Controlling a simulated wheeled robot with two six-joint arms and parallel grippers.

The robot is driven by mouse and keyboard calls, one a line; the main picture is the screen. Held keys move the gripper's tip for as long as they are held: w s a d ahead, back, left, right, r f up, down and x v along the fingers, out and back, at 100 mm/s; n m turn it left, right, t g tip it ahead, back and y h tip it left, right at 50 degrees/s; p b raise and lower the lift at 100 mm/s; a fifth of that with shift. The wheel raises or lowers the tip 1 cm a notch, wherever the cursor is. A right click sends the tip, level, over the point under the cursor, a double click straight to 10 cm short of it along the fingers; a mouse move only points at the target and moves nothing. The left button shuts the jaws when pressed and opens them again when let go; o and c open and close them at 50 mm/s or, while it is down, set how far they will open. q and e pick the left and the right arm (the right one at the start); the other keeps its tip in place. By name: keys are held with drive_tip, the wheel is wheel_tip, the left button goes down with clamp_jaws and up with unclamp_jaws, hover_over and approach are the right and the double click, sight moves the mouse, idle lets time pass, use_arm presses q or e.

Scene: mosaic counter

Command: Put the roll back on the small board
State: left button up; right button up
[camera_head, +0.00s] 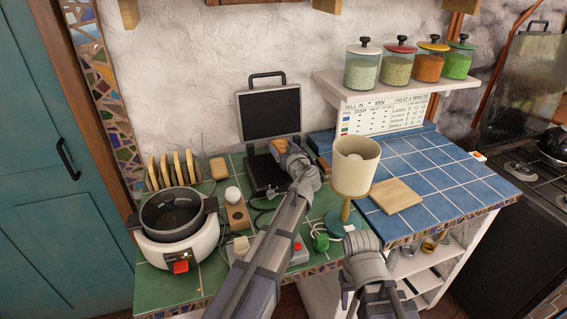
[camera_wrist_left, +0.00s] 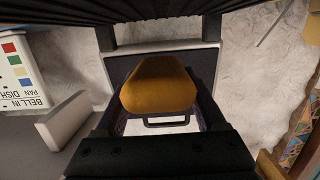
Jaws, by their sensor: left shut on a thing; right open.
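The roll (camera_head: 278,146) is golden brown and sits at the tip of my left gripper (camera_head: 284,150). In the left wrist view the roll (camera_wrist_left: 158,84) fills the space between the dark jaws, which are shut on it. My left gripper holds it in front of the raised lid of a black press. The small board (camera_head: 395,196) is a bare square of pale wood on the blue tiles, to the right of the lamp. My right gripper (camera_head: 360,242) is low in the picture, in front of the lamp base. It is open; its fingers are hard to make out.
The press (camera_head: 270,112) stands open on the green tiles. A cream-shaded lamp (camera_head: 355,163) stands between the press and the small board. A cooker (camera_head: 178,225) and a rack of bread slices (camera_head: 172,168) are at the left. Jars (camera_head: 410,66) stand on a shelf above.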

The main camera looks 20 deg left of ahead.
use_arm(q)
drive_tip(key=shift+f+b, duration=2.2)
drive_tip(key=shift+b, duration=0.05)
drive_tip(key=shift+f, duration=0.1)
drive_tip(key=shift+f, duration=0.15)
drive_tip(key=o, duration=0.7)
drive_tip(key=shift+d+v, duration=0.2)
drive_tip(key=shift+v, duration=3.75)
